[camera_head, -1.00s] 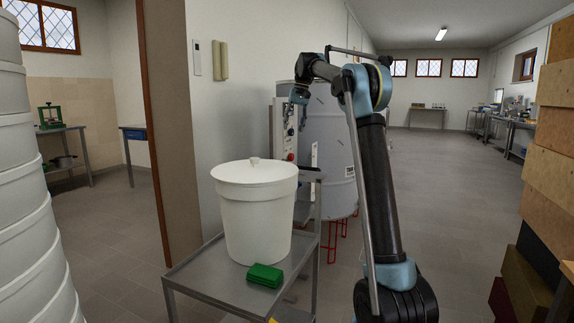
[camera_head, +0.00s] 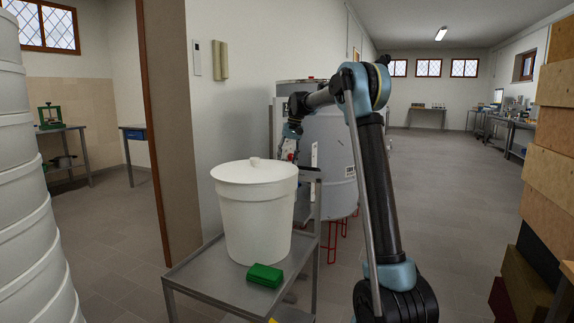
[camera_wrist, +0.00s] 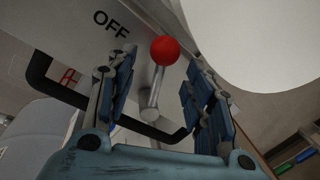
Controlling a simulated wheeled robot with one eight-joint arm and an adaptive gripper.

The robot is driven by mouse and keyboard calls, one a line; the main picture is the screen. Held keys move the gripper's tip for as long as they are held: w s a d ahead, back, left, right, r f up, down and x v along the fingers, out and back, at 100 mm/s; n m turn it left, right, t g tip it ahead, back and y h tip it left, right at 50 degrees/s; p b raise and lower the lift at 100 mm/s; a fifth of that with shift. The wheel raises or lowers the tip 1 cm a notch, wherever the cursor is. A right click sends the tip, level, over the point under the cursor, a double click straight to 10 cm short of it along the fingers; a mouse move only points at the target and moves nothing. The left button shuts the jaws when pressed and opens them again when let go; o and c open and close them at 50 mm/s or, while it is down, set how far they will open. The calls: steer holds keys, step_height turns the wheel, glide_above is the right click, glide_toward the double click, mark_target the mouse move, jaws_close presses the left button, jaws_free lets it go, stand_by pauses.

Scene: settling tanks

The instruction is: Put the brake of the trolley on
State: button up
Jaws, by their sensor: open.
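The grey metal trolley (camera_head: 215,282) stands at centre left in the head view, carrying a white lidded bucket (camera_head: 258,215). In the wrist view, a metal lever (camera_wrist: 152,95) with a red ball knob (camera_wrist: 165,51) rises from a grey surface marked "OFF" (camera_wrist: 112,24). My gripper (camera_wrist: 160,70) is open, its blue-grey fingers on either side of the lever, with no clear contact. In the head view my gripper (camera_head: 291,148) is small, beyond the bucket near the trolley's upright end. The lever's link to the trolley is not clear.
A green box (camera_head: 265,275) lies on the trolley's top. A large grey drum (camera_head: 330,150) stands behind the trolley. A wall end (camera_head: 180,150) is to its left. Stacked boxes (camera_head: 550,150) line the right side.

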steer(key=shift+a+f, duration=0.2)
steer(key=shift+f, duration=0.8)
jaws_close()
steer(key=shift+d, duration=0.1)
